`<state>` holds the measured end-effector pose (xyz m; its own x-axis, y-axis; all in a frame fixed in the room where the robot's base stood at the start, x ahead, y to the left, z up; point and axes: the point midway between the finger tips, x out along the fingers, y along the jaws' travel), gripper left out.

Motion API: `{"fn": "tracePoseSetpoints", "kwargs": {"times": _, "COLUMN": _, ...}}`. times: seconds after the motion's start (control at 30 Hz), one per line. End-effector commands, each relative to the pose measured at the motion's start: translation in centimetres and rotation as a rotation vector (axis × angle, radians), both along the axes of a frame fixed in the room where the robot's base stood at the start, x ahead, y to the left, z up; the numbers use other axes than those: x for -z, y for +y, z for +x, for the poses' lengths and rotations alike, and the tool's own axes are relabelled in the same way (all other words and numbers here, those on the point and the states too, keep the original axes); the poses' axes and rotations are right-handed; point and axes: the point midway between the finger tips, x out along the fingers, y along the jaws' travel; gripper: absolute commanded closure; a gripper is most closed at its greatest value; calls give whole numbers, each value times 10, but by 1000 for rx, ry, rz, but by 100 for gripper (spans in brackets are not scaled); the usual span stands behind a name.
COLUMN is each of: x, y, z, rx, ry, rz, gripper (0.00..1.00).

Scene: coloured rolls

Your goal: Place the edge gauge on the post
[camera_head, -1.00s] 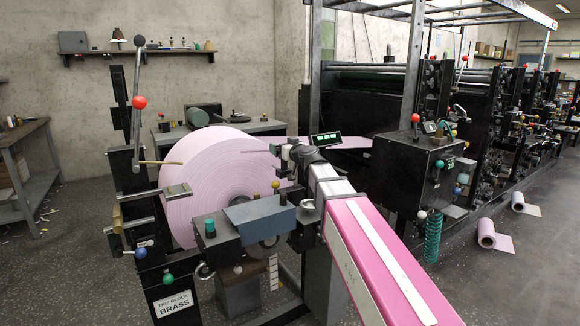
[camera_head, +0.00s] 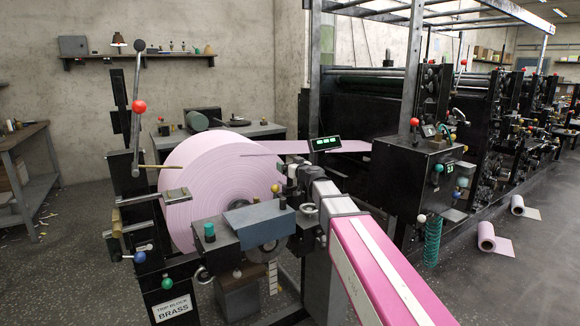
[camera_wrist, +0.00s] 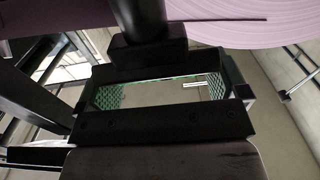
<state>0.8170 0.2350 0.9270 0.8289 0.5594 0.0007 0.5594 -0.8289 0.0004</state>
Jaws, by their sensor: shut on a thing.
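The edge gauge seems to be the small black box with green lit digits (camera_head: 325,143), beside the front of my gripper (camera_head: 292,168). In the wrist view my gripper (camera_wrist: 163,92) shows two green textured pads apart, with a dark bar edged in green across the gap. I take this bar to be the gauge between the jaws, though its full outline is hidden. A black upright piece and block (camera_wrist: 147,54) stand beyond the bar; I cannot tell whether this is the post. A thin dark rod (camera_head: 262,154) points left across the roll.
A large pink roll (camera_head: 205,185) stands left of my gripper. A grey-blue block (camera_head: 258,217) and a dark machine frame lie just below. A black control box (camera_head: 428,165) stands to the right.

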Motion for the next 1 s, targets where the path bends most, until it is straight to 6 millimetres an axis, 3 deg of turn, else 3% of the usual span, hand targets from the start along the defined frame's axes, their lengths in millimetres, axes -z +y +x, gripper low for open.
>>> {"fn": "tracePoseSetpoints", "kwargs": {"times": 0.23, "x": 2, "y": 0, "z": 0, "rx": 0, "ry": 1, "rz": 1, "gripper": 52}}
{"fn": "tracePoseSetpoints", "kwargs": {"times": 0.27, "x": 2, "y": 0, "z": 0, "rx": 0, "ry": 1, "rz": 1, "gripper": 0}}
{"fn": "tracePoseSetpoints", "kwargs": {"times": 0.67, "x": 0, "y": -3, "z": -5, "rx": 0, "ry": 0, "rz": 0, "gripper": 0}}
{"fn": "tracePoseSetpoints", "kwargs": {"times": 1.0, "x": 0, "y": -32, "z": -50, "rx": 1, "ry": 0, "rz": 0, "gripper": 0}}
